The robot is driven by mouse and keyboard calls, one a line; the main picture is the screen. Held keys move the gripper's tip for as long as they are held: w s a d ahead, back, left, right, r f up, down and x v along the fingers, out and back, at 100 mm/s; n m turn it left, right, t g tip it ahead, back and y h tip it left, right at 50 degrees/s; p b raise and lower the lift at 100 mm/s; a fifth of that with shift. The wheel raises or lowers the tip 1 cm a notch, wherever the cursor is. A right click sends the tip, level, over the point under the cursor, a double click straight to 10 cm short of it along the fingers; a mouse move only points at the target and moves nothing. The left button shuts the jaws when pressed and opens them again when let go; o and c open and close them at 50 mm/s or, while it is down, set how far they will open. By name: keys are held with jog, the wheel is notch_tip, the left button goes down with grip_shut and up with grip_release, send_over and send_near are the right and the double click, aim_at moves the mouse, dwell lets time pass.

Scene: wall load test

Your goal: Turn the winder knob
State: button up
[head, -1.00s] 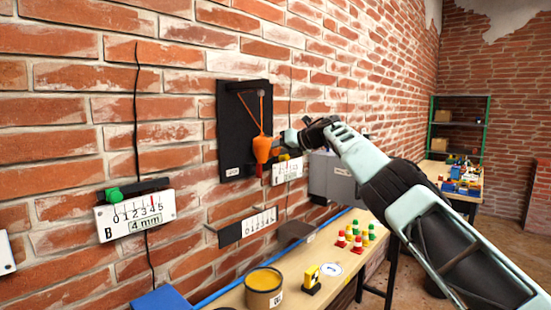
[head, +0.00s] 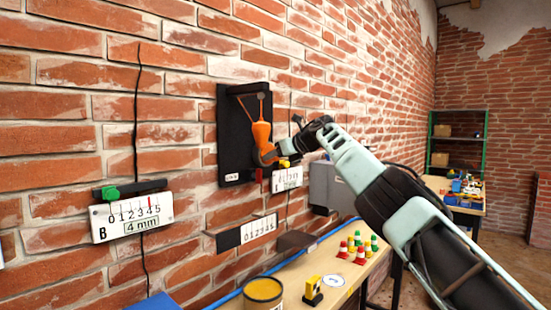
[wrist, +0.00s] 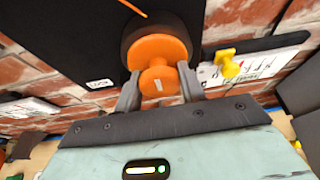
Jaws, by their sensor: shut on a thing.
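The orange winder knob (wrist: 157,82) is in the middle of the wrist view, in front of a wider orange disc on a dark round hub. My gripper (wrist: 160,86) is shut on the knob, with one grey finger on each side. In the head view an orange body (head: 262,134) hangs from orange cord on a black board (head: 232,140) fixed to the brick wall. My gripper (head: 268,156) is at its lower right, and the knob itself is hard to make out there.
A white scale plate with a yellow knob (wrist: 228,66) sits close right of my gripper. Scale plate B (head: 132,217) with a green knob is on the wall at left.

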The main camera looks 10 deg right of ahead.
jog(key=shift+f, duration=0.1)
jog(key=o, duration=0.9)
jog(key=b+v, duration=1)
jog(key=v, duration=0.7)
jog(key=shift+s, duration=0.2)
